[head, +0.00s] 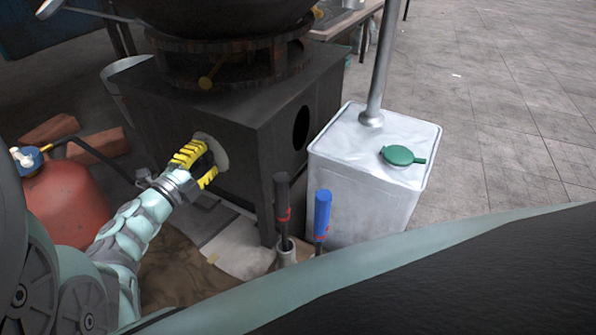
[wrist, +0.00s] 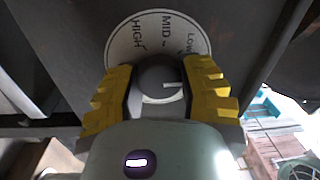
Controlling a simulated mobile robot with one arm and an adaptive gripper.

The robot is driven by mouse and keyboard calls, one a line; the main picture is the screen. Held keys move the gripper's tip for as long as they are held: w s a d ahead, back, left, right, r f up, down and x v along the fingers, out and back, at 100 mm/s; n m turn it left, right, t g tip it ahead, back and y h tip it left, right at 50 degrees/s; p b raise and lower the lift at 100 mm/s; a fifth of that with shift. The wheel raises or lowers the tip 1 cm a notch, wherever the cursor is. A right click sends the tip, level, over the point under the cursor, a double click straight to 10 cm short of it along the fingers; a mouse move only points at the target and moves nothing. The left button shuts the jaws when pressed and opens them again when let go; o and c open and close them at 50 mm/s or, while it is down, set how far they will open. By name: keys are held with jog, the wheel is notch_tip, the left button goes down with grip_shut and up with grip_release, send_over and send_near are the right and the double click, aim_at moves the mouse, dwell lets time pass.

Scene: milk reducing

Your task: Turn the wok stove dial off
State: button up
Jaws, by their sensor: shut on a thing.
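The wok stove (head: 230,120) is a dark metal box with a wok (head: 220,15) on top. Its round grey dial plate (wrist: 158,32) shows HIGH, MID and a partly hidden LOW in the wrist view. The dark dial knob (wrist: 160,82) stands in front of the plate, with a pale mark pointing right in the picture. My gripper (wrist: 160,90) has its yellow fingers closed around the knob, one on each side. In the head view my gripper (head: 197,165) is at the stove's front face and hides most of the dial. Any OFF label is hidden.
A red gas cylinder (head: 68,205) stands left of my arm, with a black hose (head: 105,165) running to the stove. A silver can (head: 370,170) with a green cap stands right. Tools with blue (head: 322,215) and dark handles stand in front. Paved floor is clear at right.

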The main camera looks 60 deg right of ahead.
jog(key=shift+d+m, duration=0.1)
jog(key=shift+m, duration=0.2)
jog(key=o, duration=1.2)
jog(key=a, duration=0.8)
jog(key=s+a, duration=0.1)
jog(key=a, duration=0.3)
jog(key=shift+f, duration=0.4)
